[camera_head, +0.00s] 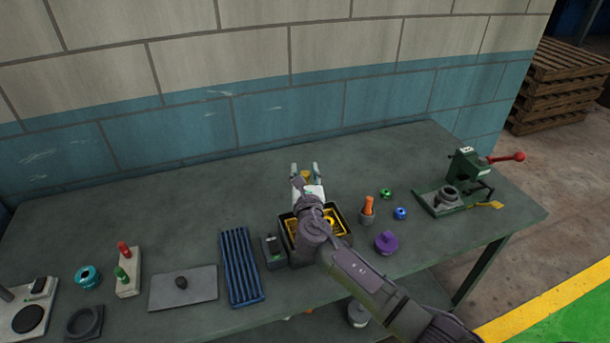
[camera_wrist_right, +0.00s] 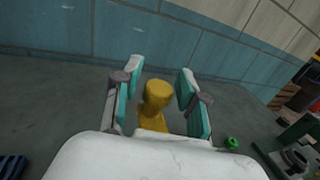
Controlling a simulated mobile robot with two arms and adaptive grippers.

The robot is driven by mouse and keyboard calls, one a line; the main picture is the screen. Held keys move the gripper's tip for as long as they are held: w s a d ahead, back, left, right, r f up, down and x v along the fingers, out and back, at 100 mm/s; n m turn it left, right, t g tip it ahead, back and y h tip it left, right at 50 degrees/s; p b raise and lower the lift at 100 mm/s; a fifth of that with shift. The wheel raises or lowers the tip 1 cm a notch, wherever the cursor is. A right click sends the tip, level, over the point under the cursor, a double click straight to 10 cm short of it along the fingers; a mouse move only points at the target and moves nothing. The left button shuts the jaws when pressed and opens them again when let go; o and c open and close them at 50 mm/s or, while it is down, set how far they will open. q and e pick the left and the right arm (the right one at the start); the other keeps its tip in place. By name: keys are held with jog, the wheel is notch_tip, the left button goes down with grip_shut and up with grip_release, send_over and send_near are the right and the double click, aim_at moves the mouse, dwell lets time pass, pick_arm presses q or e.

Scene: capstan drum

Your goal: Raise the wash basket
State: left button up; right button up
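The yellow wash basket (camera_head: 333,219) sits in a dark square tank (camera_head: 345,236) near the front middle of the table. My right arm hides much of both. A yellow knob (camera_head: 307,175), apparently the basket's handle top, shows between the fingers of my right gripper (camera_head: 305,169). In the right wrist view the knob (camera_wrist_right: 157,94) stands between the two teal-padded fingers of the gripper (camera_wrist_right: 160,72), with gaps visible on both sides. The right gripper is open. My left gripper is not in view.
A blue ribbed tray (camera_head: 241,266) and a small dark box (camera_head: 273,250) stand left of the tank. An orange-topped holder (camera_head: 367,208), a purple knobbed part (camera_head: 386,243) and a green press (camera_head: 455,191) stand to the right. The table's back middle is clear.

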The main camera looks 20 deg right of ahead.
jog(key=shift+o, duration=0.3)
jog(key=shift+s+f, duration=0.15)
jog(key=shift+f, duration=0.15)
jog(key=shift+s, duration=0.2)
jog(key=v, duration=1.1)
jog(key=shift+s+r, duration=0.15)
jog(key=shift+s, duration=0.1)
jog(key=shift+a, duration=0.1)
